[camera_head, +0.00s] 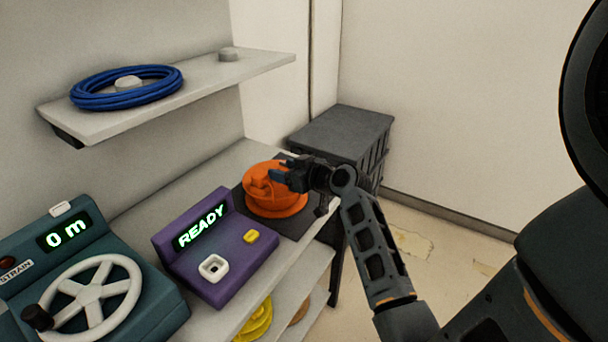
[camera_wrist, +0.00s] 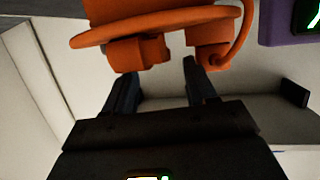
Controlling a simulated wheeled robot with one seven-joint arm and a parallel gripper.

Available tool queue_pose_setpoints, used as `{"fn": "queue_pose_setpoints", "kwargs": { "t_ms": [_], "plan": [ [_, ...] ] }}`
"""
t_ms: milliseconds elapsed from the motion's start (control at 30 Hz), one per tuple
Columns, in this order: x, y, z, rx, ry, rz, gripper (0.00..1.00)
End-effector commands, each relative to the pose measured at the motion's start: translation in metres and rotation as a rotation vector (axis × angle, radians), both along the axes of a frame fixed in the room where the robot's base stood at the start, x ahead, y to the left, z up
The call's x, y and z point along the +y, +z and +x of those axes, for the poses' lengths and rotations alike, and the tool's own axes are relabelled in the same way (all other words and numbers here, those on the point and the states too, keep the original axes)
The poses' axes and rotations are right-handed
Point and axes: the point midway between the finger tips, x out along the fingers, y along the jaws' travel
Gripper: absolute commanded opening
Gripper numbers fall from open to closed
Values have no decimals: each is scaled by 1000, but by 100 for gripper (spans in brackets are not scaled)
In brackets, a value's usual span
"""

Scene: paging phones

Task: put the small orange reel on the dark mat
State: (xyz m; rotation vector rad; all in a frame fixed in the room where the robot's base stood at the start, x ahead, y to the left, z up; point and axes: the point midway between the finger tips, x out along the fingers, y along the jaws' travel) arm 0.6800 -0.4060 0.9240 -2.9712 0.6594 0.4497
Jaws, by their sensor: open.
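The orange reel (camera_head: 268,203) sits upright on the dark mat (camera_head: 297,224), at the end of the bench beside the purple unit. It also fills the top of the wrist view (camera_wrist: 160,24), with blocky parts and a curved orange strand. My gripper (camera_head: 280,178) is at the reel's upper right side in the head view and covers part of it. In the wrist view my gripper (camera_wrist: 158,82) has its two fingers spread, with a gap between them and the reel just beyond the tips. I cannot tell whether a finger touches the reel.
The purple unit (camera_head: 215,250) shows READY. A teal unit (camera_head: 90,280) with a white handwheel stands left. A blue coil (camera_head: 127,87) lies on the upper shelf (camera_head: 215,82). A dark cabinet (camera_head: 345,135) stands behind. A yellow reel (camera_head: 255,322) is on the lower shelf.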

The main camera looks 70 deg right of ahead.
Motion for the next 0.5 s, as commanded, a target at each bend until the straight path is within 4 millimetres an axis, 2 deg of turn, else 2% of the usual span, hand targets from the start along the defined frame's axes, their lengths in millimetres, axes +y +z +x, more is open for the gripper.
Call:
{"fn": "queue_pose_setpoints", "kwargs": {
  "t_ms": [300, 500],
  "plan": [
    [27, 17, -57, -1, -2, -1, 56],
    [37, 25, -78, 0, -1, 0, 56]
  ]
}}
